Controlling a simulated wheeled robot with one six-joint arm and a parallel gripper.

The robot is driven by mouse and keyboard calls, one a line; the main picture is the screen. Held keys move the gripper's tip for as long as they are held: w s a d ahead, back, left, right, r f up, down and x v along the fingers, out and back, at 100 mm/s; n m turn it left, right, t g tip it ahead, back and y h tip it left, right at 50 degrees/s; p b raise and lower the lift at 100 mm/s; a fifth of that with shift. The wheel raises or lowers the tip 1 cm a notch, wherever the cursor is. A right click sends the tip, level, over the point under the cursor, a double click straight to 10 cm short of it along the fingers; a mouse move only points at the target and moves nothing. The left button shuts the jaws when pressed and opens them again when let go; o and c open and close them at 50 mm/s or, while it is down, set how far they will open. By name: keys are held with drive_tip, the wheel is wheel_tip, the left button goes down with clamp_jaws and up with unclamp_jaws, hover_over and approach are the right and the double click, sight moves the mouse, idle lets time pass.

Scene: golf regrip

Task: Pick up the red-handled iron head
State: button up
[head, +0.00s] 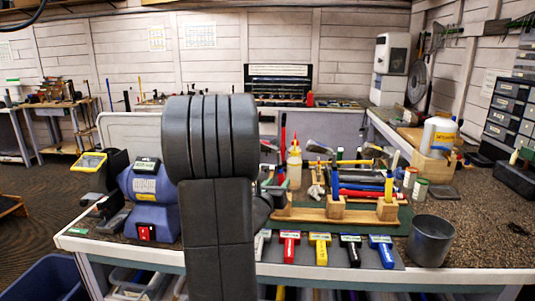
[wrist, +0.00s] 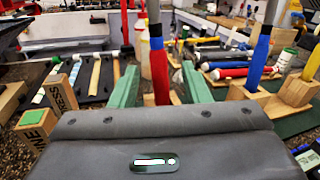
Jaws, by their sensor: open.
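A red upright handle (wrist: 157,70) stands in the wrist view, beyond and between the two green jaws of my gripper (wrist: 160,88). The jaws are open, with a gap around the red handle, and nothing is seen held. Whether an iron head tops that handle cannot be told, as its top runs out of the picture. In the head view a red-handled piece (head: 289,246) lies on the dark mat at the bench front, between a white and a yellow one.
A blue upright grip (wrist: 262,55) stands to the right in a wooden block. A grey cup (head: 431,241) stands at the bench's right front. A glue bottle (head: 294,168) and a white jug (head: 439,134) stand farther back. A blue machine (head: 150,200) is left of my arm.

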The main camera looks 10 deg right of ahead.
sight(280, 177)
drive_tip(key=x, duration=0.1)
drive_tip(key=p+x, duration=0.1)
drive_tip(key=x, duration=0.1)
drive_tip(key=shift+w+r+p, duration=0.3)
drive_tip(key=shift+w+p, duration=0.05)
drive_tip(key=shift+w+d+f, duration=0.1)
drive_tip(key=shift+w+d, duration=0.3)
drive_tip(key=shift+w, duration=0.1)
clamp_jaws()
